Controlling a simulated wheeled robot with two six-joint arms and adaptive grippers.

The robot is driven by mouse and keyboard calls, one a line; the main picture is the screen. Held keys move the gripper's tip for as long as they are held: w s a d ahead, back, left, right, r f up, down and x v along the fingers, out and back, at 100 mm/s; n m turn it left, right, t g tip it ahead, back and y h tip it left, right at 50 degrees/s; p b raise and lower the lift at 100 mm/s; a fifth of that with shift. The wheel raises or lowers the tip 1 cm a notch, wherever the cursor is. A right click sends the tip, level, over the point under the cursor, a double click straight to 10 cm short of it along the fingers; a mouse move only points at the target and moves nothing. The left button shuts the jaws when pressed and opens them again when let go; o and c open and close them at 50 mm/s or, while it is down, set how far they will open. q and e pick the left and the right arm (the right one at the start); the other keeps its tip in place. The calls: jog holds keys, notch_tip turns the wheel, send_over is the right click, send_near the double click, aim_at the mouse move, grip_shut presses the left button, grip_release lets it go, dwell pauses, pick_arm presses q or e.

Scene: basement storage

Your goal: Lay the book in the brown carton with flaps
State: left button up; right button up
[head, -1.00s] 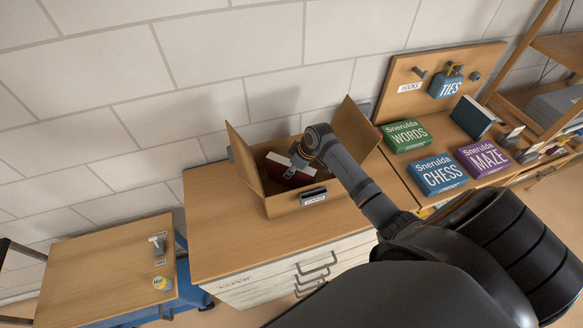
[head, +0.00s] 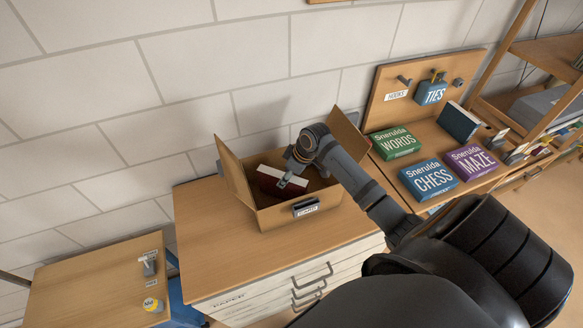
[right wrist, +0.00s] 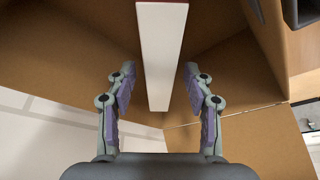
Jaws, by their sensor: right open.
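The brown carton with flaps (head: 270,217) stands on the wooden top of a drawer cabinet, its side flaps raised. The dark red book (head: 267,184), with a pale page edge, is inside the carton and looks tilted; its lower part and contact with the floor are hidden. My right gripper (head: 288,181) reaches into the carton at the book. In the right wrist view the gripper (right wrist: 160,82) is open, with one finger on each side of the book's white page edge (right wrist: 160,40) and gaps visible on both sides. My left gripper is not in view.
Boxes for words (head: 395,142), chess (head: 428,179) and maze (head: 470,161) lie right of the carton, near a pegboard (head: 385,105). The cabinet top (head: 215,225) is clear left of the carton.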

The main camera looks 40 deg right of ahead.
jog(key=b+v, duration=0.1)
jog(key=v, duration=0.6)
jog(key=shift+d, duration=0.15)
jog(key=shift+s+r, duration=0.2)
jog(key=shift+r, duration=0.2)
jog(key=shift+f, duration=0.1)
